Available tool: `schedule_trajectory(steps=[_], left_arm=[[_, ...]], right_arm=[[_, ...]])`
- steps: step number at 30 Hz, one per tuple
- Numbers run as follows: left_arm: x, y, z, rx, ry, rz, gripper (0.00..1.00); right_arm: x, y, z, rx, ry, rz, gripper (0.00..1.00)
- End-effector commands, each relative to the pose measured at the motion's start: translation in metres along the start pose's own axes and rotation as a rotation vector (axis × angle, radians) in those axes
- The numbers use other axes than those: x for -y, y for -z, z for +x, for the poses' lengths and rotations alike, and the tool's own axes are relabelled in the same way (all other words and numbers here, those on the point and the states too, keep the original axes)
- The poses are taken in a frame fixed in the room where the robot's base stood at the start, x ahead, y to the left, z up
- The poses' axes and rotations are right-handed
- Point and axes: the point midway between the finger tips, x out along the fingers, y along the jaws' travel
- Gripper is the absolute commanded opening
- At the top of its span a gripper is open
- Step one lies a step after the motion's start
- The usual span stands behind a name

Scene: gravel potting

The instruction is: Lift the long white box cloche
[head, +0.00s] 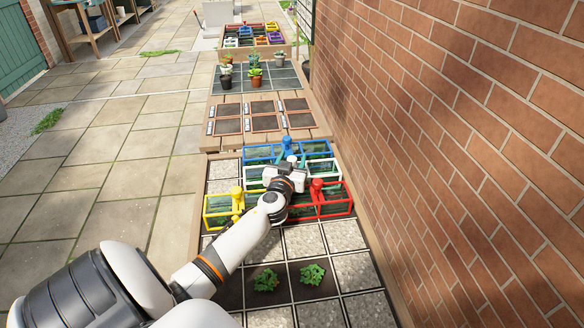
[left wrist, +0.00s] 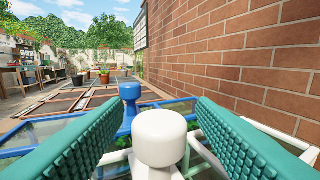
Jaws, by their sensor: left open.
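The long white box cloche (head: 332,167) has a white frame with clear panes and stands in the bed among other coloured cloches. My left arm reaches over it from the left and hides part of it. My left gripper (head: 291,163) is open at its top. In the left wrist view, the cloche's round white knob (left wrist: 160,137) stands between the two teal fingers of the gripper (left wrist: 160,112). A gap shows between the fingertips beyond the knob; whether a finger touches it I cannot tell. My right gripper is not in view.
A blue cloche with a blue knob (left wrist: 130,92) stands just beyond the white one. A red cloche (head: 335,210) and a yellow cloche (head: 222,211) stand nearer. The brick wall (head: 450,120) runs close along the right. Paving on the left is clear.

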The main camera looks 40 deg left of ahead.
Motion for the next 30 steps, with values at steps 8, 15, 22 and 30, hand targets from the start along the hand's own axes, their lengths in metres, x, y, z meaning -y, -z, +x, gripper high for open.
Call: schedule_trajectory(steps=[8,15,22,30], left_arm=[[0.0,0.0,-0.001,0.0,0.0,0.0,0.2],[0.0,0.0,-0.001,0.0,0.0,0.0,0.0],[0.0,-0.002,0.0,0.002,0.0,-0.001,0.0],[0.0,-0.045,0.0,0.007,0.001,-0.001,0.0]], right_arm=[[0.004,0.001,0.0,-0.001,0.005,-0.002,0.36],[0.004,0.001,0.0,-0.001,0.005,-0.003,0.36],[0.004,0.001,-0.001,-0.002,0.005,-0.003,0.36],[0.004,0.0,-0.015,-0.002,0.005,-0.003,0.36]])
